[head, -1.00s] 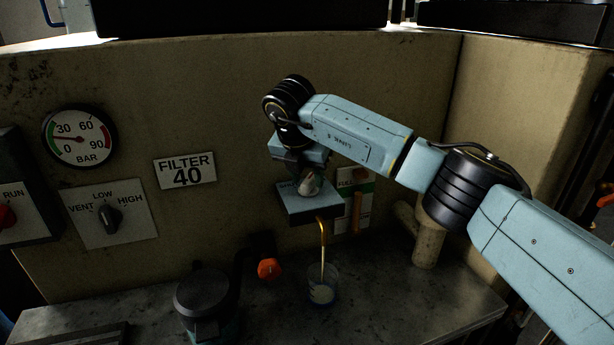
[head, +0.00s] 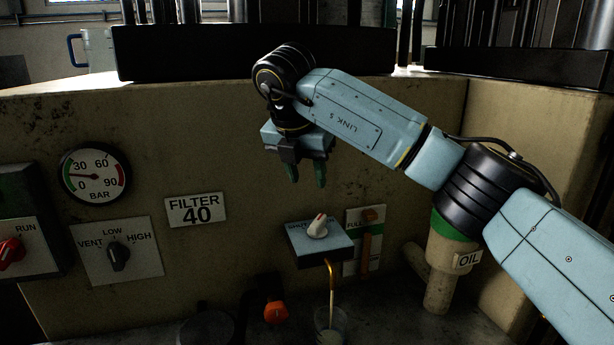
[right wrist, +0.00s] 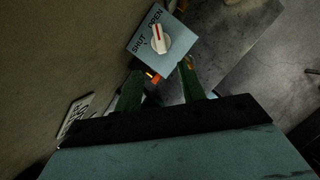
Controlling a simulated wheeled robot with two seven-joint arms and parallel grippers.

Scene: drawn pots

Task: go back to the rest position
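My right gripper (head: 306,180) is up in front of the beige wall, above the blue-grey box with the white knob (head: 318,226). Its green fingers are apart with nothing between them, and it does not touch the knob. In the right wrist view the open fingers (right wrist: 158,92) point toward the knob (right wrist: 160,39), whose plate reads SHUT and OPEN. The knob's red mark points nearer to OPEN there. My left gripper is not in view.
A thin spout (head: 331,280) hangs from the box over a clear beaker (head: 330,325). An orange knob (head: 276,311) is left of it. An OIL container (head: 449,240) stands at right. A pressure gauge (head: 95,175) and a selector switch (head: 118,255) are on the left wall.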

